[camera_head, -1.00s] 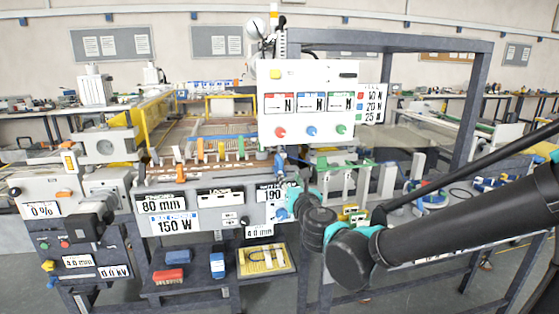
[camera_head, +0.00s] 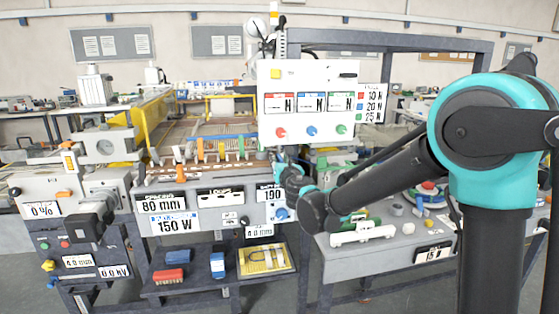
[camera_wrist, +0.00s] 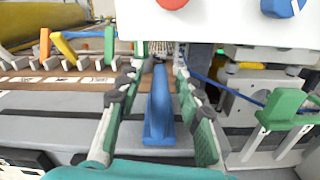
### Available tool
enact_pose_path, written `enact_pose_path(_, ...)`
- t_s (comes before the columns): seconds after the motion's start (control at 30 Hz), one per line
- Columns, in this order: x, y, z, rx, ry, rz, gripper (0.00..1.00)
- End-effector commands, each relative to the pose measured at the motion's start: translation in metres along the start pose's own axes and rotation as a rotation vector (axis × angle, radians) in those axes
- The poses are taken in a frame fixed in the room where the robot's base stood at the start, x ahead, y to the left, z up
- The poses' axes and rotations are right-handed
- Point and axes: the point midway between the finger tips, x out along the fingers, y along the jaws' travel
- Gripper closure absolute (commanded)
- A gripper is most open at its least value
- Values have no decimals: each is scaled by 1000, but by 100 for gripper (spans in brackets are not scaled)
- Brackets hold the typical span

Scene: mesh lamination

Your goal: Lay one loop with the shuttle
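A blue upright piece (camera_wrist: 159,110) with a wider foot stands between my gripper's fingers in the wrist view. I cannot tell for sure whether it is the shuttle.
The white panel overhangs the fingers closely. Orange (camera_wrist: 44,42) and yellow (camera_wrist: 63,47) levers stand to the left on the rail. A lower shelf (camera_head: 197,276) holds red and blue blocks. My arm covers part of the right table.

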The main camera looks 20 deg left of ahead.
Motion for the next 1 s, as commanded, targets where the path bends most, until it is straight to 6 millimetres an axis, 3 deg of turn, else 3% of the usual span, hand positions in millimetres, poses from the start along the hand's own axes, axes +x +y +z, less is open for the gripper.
enact_pose_path(0.33, 4, 0, 0, 0, 0, 0, 64)
enact_pose_path(0.63, 4, 0, 0, 0, 0, 0, 100)
enact_pose_path(1.0, 4, -1, 0, 1, 0, -1, 100)
